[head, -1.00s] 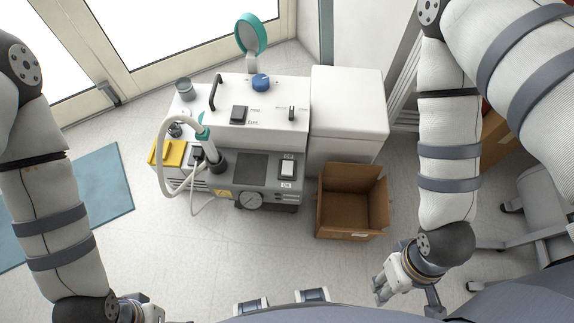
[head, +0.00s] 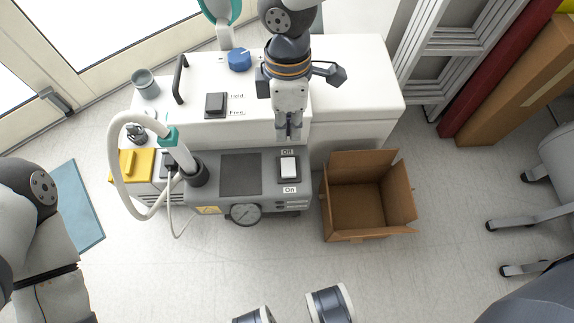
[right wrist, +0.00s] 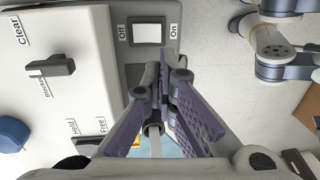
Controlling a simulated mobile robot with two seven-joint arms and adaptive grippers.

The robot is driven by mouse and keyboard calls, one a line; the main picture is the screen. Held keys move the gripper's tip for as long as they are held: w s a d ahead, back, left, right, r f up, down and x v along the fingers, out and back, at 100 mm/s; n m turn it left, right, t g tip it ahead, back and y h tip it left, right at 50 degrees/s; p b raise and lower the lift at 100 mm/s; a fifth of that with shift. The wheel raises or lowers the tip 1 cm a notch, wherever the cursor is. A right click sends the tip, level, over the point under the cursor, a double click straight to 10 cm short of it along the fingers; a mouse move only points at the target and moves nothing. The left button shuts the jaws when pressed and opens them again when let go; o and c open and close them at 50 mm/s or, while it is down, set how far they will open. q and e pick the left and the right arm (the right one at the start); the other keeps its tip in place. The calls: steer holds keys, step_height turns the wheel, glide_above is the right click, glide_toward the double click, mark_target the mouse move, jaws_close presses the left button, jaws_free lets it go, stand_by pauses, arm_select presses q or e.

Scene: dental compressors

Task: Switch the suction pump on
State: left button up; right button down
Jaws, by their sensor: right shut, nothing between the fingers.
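The suction pump is a white and grey machine (head: 240,172) with a round gauge on its front. Its white rocker switch (head: 288,168) sits on the grey panel, labelled Off at the back and On at the front. I cannot tell which way the rocker is tipped. My right gripper (head: 289,136) is shut and empty, pointing down just behind the Off label. In the right wrist view, the shut fingertips (right wrist: 164,72) appear beside the switch (right wrist: 147,33), apart from it in the picture.
An open cardboard box (head: 360,205) stands right of the pump. A white hose (head: 116,160) loops up at its left, near a yellow box (head: 130,165). A black handle (head: 179,80) and a blue knob (head: 239,60) rise from the white top. The floor in front is mostly clear.

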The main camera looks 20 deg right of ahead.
mark_target(288, 176)
steer(key=f+b, duration=0.1)
steer(key=f, duration=0.3)
steer(key=s+f+b, duration=0.1)
steer(key=f, duration=0.4)
steer(key=f+b, duration=0.1)
steer(key=f, duration=0.3)
steer(key=shift+s+a+f, duration=0.2)
steer(key=shift+s+f, duration=0.1)
steer(key=shift+f, duration=0.2)
